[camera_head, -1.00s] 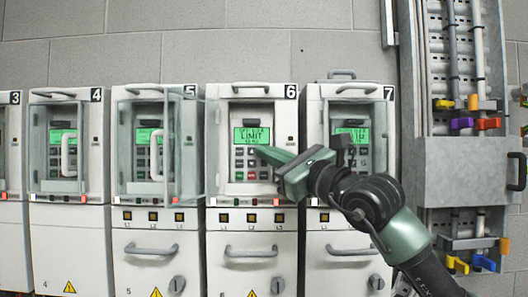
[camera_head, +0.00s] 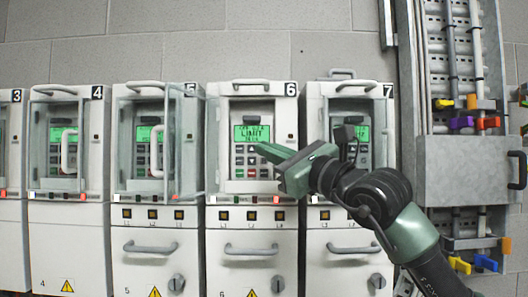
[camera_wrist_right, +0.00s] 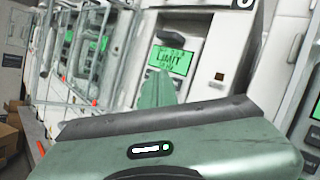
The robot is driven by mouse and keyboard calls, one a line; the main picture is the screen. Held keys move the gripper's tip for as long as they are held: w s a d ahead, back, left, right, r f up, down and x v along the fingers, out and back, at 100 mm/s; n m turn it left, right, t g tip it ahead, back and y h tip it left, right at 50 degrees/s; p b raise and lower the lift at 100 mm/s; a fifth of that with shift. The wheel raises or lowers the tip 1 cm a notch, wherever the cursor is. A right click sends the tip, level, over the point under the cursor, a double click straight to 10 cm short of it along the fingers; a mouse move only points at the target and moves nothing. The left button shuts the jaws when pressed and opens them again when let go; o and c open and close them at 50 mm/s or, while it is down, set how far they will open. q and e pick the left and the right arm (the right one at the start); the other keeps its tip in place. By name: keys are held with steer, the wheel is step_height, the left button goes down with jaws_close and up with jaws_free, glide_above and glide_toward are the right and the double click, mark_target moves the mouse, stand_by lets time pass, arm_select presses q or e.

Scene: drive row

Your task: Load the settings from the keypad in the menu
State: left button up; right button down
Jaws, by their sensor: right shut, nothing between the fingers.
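The keypad (camera_head: 251,160) is on the front of the drive cabinet marked 6 (camera_head: 222,140), under a lit green screen (camera_head: 252,134) on which "LIMIT" can be read. My right gripper (camera_head: 262,150) is shut and empty, with its tips in front of the right part of the keypad, just below the screen. I cannot tell if the tips touch a key. In the right wrist view the green screen (camera_wrist_right: 170,60) shows above the gripper's fingers (camera_wrist_right: 157,88), and the keys are mostly hidden. My left gripper is not in view.
Cabinets 5 (camera_head: 120,150) and 4 (camera_head: 40,150) stand to the left, with clear doors over their panels. Cabinet 7 (camera_head: 312,120) is to the right, partly behind my right arm. A grey cable frame with a metal box (camera_head: 470,165) stands at the far right.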

mark_target(252, 149)
steer(key=shift+a, duration=0.1)
steer(key=shift+w+a+b, duration=0.1)
steer(key=shift+a+b, duration=0.2)
steer(key=shift+a, duration=1.05)
steer(key=shift+w+d, duration=0.15)
steer(key=shift+d, duration=0.1)
steer(key=shift+w+a, duration=0.1)
steer(key=shift+w, duration=0.15)
